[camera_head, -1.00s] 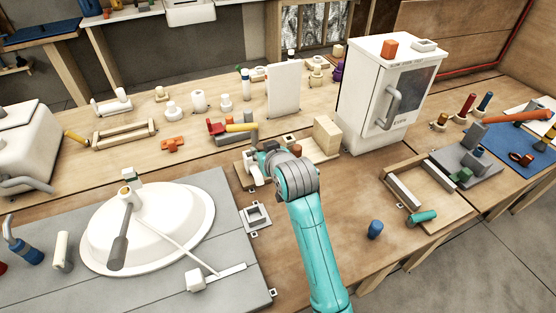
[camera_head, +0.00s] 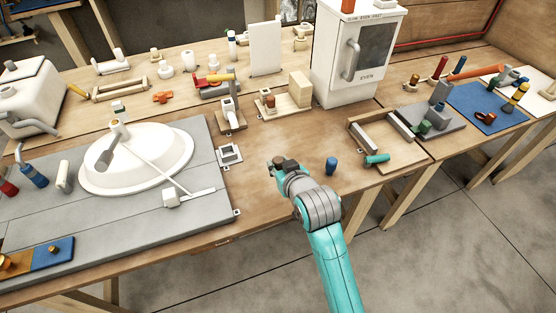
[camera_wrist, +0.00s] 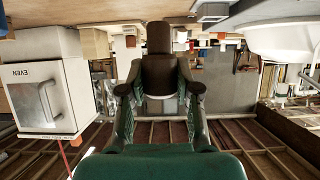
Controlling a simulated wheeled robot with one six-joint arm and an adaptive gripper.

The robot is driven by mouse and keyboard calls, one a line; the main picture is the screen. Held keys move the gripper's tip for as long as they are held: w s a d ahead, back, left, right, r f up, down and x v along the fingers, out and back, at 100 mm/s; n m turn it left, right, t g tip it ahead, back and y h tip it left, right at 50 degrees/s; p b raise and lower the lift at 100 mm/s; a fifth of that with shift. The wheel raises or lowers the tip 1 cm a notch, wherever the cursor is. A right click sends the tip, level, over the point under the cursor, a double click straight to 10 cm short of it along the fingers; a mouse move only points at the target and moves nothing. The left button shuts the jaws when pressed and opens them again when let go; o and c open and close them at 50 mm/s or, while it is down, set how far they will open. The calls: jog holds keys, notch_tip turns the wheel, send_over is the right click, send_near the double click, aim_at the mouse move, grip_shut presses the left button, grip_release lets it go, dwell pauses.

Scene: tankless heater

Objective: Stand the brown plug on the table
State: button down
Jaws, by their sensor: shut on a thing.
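The brown plug (camera_wrist: 159,40) is held between the fingertips of my gripper (camera_wrist: 160,88) in the wrist view, which shows the scene upside down. In the head view, the plug's dark brown end (camera_head: 278,160) shows at the tip of my gripper (camera_head: 283,168). My gripper is shut on the plug over a bare part of the wooden table (camera_head: 262,200). The gap between plug and tabletop cannot be told.
A blue peg (camera_head: 331,166) stands to the right of my gripper. A small white square fixture (camera_head: 230,155) is to the left, by the grey board with the white dish (camera_head: 140,160). A wooden tray (camera_head: 395,165) lies further right. Wood fixtures (camera_head: 285,108) stand behind.

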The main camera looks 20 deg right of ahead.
jog(key=shift+f, duration=3)
jog(key=shift+w+f, duration=0.1)
jog(key=shift+f, duration=0.4)
jog(key=c, duration=0.7)
grip_release()
jog(key=shift+c, duration=0.2)
jog(key=v, duration=1.2)
